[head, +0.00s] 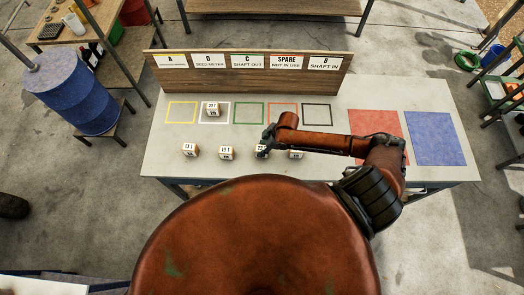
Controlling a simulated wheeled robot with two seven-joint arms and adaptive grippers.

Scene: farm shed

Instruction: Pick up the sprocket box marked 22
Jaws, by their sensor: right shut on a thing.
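My right gripper (267,139) reaches in from the right, low over the table, and is shut on the sprocket box marked 22 (261,149). The gripper and forearm partly cover this box, and only the start of its number shows. I cannot tell whether it is lifted off the table. In the same front row are the box marked 13 (190,150), the box marked 19 (226,153) and one more box (295,154), partly behind my arm. A box marked 20 (212,110) stands in the white outlined square. My left gripper is not in view.
The table (160,150) has yellow (181,112), green (249,113), red and black (316,114) outlined squares before a labelled wooden board (250,85). A red mat (378,124) and a blue mat (435,138) lie at the right. A blue barrel (75,92) stands left.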

